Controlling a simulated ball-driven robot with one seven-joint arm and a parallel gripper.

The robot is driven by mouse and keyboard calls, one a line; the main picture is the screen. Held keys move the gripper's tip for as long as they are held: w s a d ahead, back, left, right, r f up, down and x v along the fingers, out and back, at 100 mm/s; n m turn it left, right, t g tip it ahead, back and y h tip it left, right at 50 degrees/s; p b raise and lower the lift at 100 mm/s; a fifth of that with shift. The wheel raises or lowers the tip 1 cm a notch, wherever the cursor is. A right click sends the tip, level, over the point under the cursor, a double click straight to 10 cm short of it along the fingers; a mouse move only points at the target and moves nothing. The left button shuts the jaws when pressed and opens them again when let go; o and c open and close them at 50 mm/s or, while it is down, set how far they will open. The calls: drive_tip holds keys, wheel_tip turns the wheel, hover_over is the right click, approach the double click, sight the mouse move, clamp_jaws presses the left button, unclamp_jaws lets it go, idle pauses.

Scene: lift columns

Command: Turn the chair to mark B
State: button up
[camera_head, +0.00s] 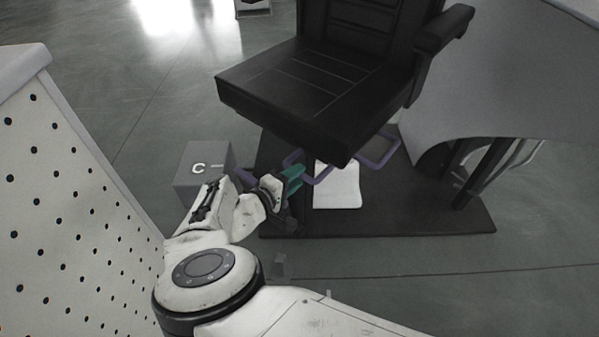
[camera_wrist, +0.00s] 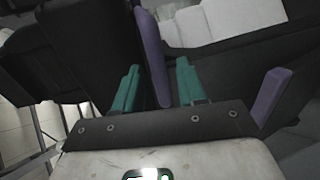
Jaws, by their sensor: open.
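The black chair (camera_head: 310,85) shows in the head view, with its armrest at upper right. Purple bar loops (camera_head: 376,152) stick out beneath its seat. My gripper (camera_head: 293,173), with teal fingers, is low by the seat's front edge, at the left purple loop. In the wrist view my gripper (camera_wrist: 157,82) is open, and a purple bar (camera_wrist: 150,50) runs between its two fingers. I cannot tell whether either finger touches it. A grey block (camera_head: 203,163) marked C with a short dash stands left of the chair. I see no mark B.
A dark base plate (camera_head: 430,222) lies under the chair, with a white sheet (camera_head: 338,186) on it. A perforated white panel (camera_head: 60,180) stands close on the left. A grey curved desk (camera_head: 490,75) is on the right. Open floor (camera_head: 110,90) lies behind left.

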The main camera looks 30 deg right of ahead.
drive_tip(key=p+v, duration=0.2)
drive_tip(key=v, duration=0.6)
drive_tip(key=shift+a, duration=0.2)
drive_tip(key=shift+s, duration=0.1)
